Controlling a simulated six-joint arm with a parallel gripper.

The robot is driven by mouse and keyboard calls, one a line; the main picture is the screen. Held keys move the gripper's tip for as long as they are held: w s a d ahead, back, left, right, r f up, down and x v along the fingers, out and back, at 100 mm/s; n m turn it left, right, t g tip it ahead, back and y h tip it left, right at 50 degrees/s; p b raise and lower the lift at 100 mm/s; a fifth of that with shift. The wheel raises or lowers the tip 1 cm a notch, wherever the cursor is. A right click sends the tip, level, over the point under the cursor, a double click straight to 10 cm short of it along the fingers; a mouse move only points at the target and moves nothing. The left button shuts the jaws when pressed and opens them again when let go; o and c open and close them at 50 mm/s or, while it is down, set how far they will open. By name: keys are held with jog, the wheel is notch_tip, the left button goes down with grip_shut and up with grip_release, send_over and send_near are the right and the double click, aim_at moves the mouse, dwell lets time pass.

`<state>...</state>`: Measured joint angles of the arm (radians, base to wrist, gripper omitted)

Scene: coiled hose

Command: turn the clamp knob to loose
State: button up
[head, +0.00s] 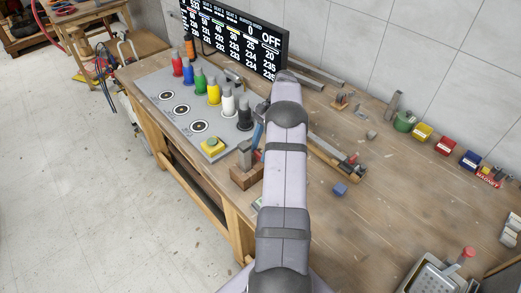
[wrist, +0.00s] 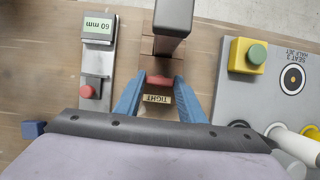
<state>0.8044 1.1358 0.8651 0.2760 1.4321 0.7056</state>
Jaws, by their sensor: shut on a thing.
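The clamp is a brown wooden block with a grey upright part (head: 246,172); in the wrist view its wood shows around the dark grey part (wrist: 174,18). Its red knob (wrist: 159,80) lies crosswise in the wrist view, between the blue fingers of my gripper (wrist: 161,84). The fingers are shut on the knob. A label reading TIGHT (wrist: 157,99) shows upside down just below the knob. In the head view my gripper (head: 258,138) is at the clamp's right side, partly hidden by my arm. No LOOSE label is visible.
A grey board (head: 165,90) with several coloured pegs and a yellow box with a green button (wrist: 247,55) stands beside the clamp. A 60 mm gauge (wrist: 98,50) with a red knob is on the other side. A small blue block (head: 340,189) lies nearby.

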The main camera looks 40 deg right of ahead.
dwell(0.5)
jog(key=o, duration=1)
jog(key=shift+o, duration=0.2)
jog(key=shift+d+r, duration=0.1)
jog(key=shift+d+r+b, duration=0.25)
jog(key=shift+r+b, duration=0.2)
jog(key=b+v, duration=0.1)
jog(key=v, duration=0.3)
jog(key=shift+v, duration=1.05)
jog(key=shift+a, duration=0.1)
